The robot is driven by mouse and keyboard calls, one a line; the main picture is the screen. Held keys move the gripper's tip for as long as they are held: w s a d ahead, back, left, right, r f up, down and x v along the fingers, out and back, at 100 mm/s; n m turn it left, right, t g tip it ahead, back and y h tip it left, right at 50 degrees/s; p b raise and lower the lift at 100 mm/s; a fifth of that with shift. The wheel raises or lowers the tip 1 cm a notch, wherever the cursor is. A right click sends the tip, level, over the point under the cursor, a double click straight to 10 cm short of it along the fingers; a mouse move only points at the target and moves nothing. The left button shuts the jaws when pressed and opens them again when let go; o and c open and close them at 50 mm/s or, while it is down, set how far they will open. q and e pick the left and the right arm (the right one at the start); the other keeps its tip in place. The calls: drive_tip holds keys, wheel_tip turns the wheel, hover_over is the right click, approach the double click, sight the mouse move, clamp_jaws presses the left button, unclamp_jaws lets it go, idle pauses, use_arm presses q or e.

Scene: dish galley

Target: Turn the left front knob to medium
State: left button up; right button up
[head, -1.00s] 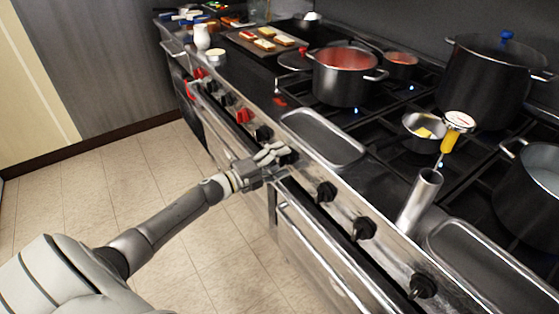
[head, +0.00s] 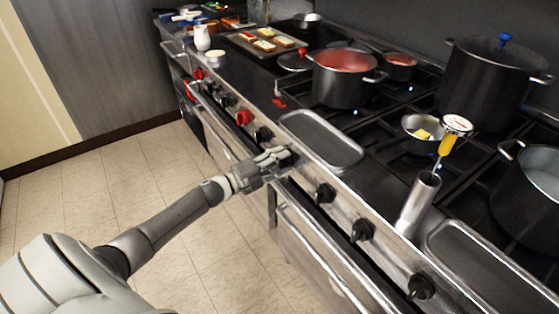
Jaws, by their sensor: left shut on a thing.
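My left gripper (head: 276,160) is at the stove's front panel, its fingers shut around a black knob (head: 293,154) that they mostly hide. The pointer of this knob cannot be made out, so its setting cannot be told. My right gripper is not in view. On the same panel, a black knob (head: 263,134) and a red knob (head: 243,118) sit further left. More black knobs (head: 325,193) sit to the right of my gripper.
A long oven handle (head: 325,246) runs below the panel. A steel cylinder (head: 418,200) holding a yellow thermometer (head: 448,144) stands near the stove's front edge. A pot of red sauce (head: 343,76) and a large pot (head: 490,82) stand on the burners. The tiled floor (head: 130,190) is clear.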

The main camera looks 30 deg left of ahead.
use_arm(q)
drive_tip(key=n+p, duration=0.1)
drive_tip(key=n, duration=0.1)
drive_tip(key=shift+r+n, duration=0.1)
drive_tip(key=shift+n, duration=0.2)
drive_tip(key=n+p, duration=0.1)
drive_tip(key=n, duration=0.2)
drive_tip(key=shift+n+p, duration=0.3)
drive_tip(key=n+p, duration=0.1)
drive_tip(key=n, duration=0.5)
drive_tip(key=o, duration=1.1)
drive_tip(key=shift+s, duration=0.1)
drive_tip(key=v, duration=1.1)
drive_tip(key=shift+s+a, duration=0.2)
drive_tip(key=shift+s, duration=0.15)
